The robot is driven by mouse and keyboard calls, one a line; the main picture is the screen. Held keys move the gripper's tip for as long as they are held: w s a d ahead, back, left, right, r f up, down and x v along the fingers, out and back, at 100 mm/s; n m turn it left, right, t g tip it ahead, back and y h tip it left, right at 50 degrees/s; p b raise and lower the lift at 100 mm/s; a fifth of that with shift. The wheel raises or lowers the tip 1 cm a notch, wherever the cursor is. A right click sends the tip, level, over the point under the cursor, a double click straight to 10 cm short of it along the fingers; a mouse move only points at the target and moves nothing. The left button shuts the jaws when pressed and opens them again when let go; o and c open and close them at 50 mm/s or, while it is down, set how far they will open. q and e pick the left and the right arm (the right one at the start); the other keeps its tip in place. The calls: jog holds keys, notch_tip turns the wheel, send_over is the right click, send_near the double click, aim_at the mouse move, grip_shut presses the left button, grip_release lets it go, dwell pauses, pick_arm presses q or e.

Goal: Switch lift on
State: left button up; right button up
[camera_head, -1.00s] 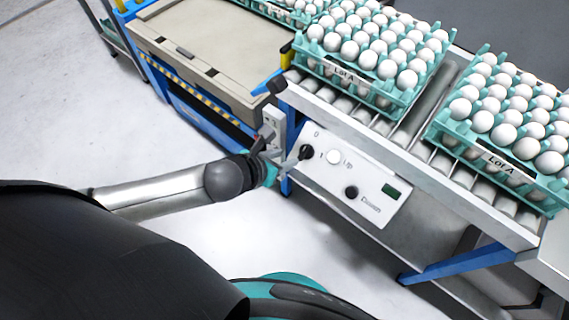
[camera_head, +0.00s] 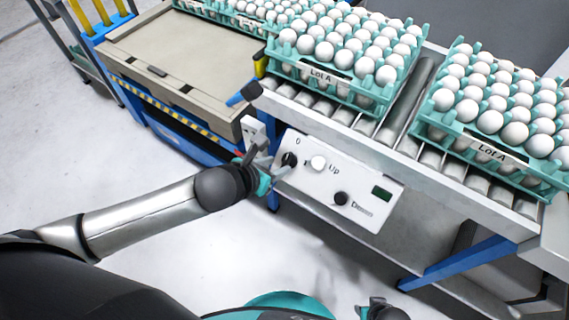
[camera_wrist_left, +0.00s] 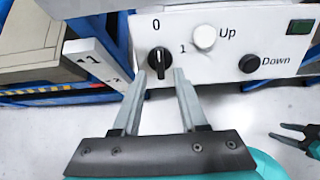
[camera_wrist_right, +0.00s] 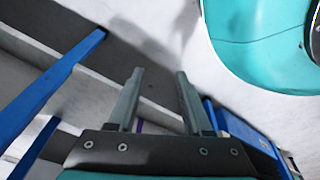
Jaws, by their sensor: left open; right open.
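The white control panel (camera_head: 325,195) on the conveyor's side carries a black rotary switch (camera_wrist_left: 159,62) marked 0 and 1, a white Up button (camera_wrist_left: 204,37), a black Down button (camera_wrist_left: 249,63) and a small dark green display (camera_wrist_left: 300,26). The switch pointer stands about upright, toward 0. My left gripper (camera_wrist_left: 164,75) is open, its fingertips at either side of the switch's lower part; contact cannot be told. In the head view the left gripper (camera_head: 274,168) partly covers the switch's surroundings. My right gripper (camera_wrist_right: 155,75) is open and empty, below the conveyor.
Teal egg trays (camera_head: 494,152) marked Lot A stand on the roller conveyor (camera_head: 402,140) above the panel. A beige lift platform (camera_head: 180,65) with a blue frame is at the left. A blue support leg (camera_head: 455,268) slants near my right gripper. Bare floor lies in front.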

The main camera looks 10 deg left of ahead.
aim_at(285, 163)
pick_arm(q)
jog(key=shift+b+x, duration=0.65)
jog(key=shift+x, duration=0.1)
jog(key=x, duration=0.3)
jog(key=shift+b, duration=0.3)
jog(key=shift+w+d+f, duration=0.1)
jog(key=shift+w, duration=0.1)
jog(key=shift+f, duration=0.1)
pick_arm(e)
jog(key=r, duration=0.1)
jog(key=w+a+r, duration=0.1)
jog(key=r, duration=0.1)
jog(key=w+a+r, duration=0.1)
jog(key=shift+w+a+r, duration=0.15)
jog(key=shift+w, duration=0.05)
pick_arm(q)
jog(key=shift+c, duration=0.2)
jog(key=c, duration=0.5)
